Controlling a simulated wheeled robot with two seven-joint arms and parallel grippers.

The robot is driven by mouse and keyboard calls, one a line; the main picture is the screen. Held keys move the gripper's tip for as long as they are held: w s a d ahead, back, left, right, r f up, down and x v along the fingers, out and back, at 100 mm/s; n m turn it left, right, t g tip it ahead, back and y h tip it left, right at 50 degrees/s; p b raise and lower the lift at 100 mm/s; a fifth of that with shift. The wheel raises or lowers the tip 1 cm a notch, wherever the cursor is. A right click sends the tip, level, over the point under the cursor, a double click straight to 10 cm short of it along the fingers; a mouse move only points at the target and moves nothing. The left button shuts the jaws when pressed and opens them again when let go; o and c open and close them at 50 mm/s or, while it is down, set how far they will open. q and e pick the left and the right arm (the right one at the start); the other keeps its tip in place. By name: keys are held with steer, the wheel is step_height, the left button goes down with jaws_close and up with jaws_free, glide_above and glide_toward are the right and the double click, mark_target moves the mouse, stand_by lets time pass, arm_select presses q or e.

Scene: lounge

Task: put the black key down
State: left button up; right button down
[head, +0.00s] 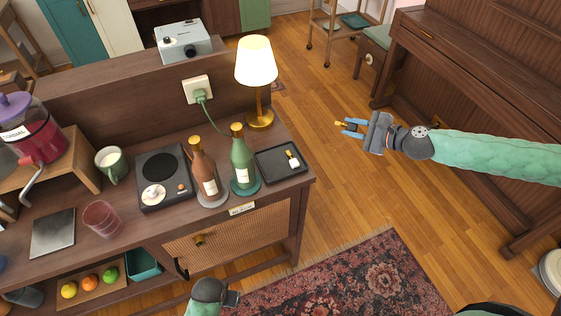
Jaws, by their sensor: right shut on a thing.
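My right gripper (350,127) reaches in from the right and hangs over the wooden floor, to the right of the cabinet. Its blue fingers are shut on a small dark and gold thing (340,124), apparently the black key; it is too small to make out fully. It touches no surface. My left gripper (232,298) shows at the bottom edge, in front of the cabinet; its fingers are not clear.
The cabinet top (130,205) holds a black tray (268,172) with a small white item, two bottles, a lamp (257,65), a hot plate (160,170), a mug and a glass. A piano (470,90) stands at right; a patterned rug (370,280) lies in front.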

steer(key=shift+a+r+n+g+y, duration=0.1)
steer(key=shift+a+n+g+y, duration=0.2)
steer(key=shift+g, duration=0.5)
steer(key=shift+w+n+g+y, duration=0.15)
steer(key=shift+n+g+y, duration=0.25)
steer(key=shift+g, duration=0.4)
